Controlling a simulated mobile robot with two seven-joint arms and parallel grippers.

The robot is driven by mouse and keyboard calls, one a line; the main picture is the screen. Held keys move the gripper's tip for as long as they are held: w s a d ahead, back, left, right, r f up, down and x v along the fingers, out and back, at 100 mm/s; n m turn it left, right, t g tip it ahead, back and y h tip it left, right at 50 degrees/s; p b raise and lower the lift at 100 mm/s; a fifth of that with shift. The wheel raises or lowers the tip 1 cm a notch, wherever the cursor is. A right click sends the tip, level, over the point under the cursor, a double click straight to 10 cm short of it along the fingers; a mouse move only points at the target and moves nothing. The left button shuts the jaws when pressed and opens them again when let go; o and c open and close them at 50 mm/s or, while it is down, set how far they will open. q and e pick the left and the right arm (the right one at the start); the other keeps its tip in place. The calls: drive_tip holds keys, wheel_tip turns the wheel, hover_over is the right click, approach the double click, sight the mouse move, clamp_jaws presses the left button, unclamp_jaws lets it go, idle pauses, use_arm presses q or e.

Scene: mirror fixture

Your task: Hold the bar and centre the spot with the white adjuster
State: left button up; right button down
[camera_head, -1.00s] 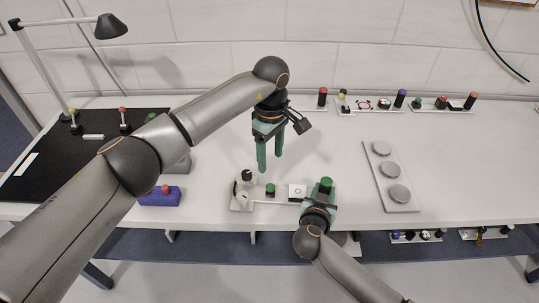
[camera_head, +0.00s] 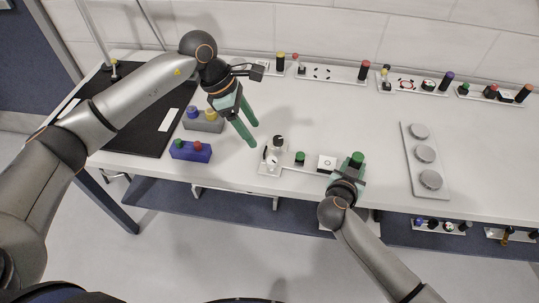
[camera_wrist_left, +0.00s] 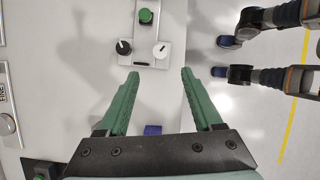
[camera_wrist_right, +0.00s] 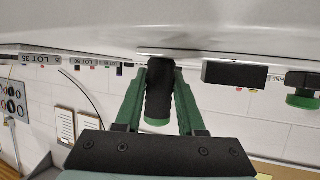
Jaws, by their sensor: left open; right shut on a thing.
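A pale fixture plate (camera_head: 311,167) lies near the table's front edge. At its left end are a black knob (camera_head: 278,141) and the white adjuster (camera_head: 271,156); a green-topped post (camera_head: 300,158) and a white square with a ring (camera_head: 327,162) follow. My right gripper (camera_head: 347,178) is shut on the dark bar with a green end (camera_head: 357,158) at the plate's right end; the bar sits between its fingers in the right wrist view (camera_wrist_right: 158,92). My left gripper (camera_head: 254,135) is open and empty, left of the knobs. In the left wrist view, the white adjuster (camera_wrist_left: 161,50) and black knob (camera_wrist_left: 124,47) lie beyond its fingertips. I cannot make out any spot.
A blue box (camera_head: 190,151) and a grey box (camera_head: 203,120) with coloured buttons stand left of the left gripper, beside a black mat (camera_head: 150,140). A plate with three grey discs (camera_head: 425,155) lies to the right. More fixtures line the back.

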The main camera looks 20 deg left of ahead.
sight(272, 160)
use_arm(q)
drive_tip(key=x, duration=1.1)
drive_tip(key=shift+d+f, duration=0.1)
drive_tip(key=shift+f, duration=0.15)
drive_tip(key=shift+c, duration=0.4)
clamp_jaws()
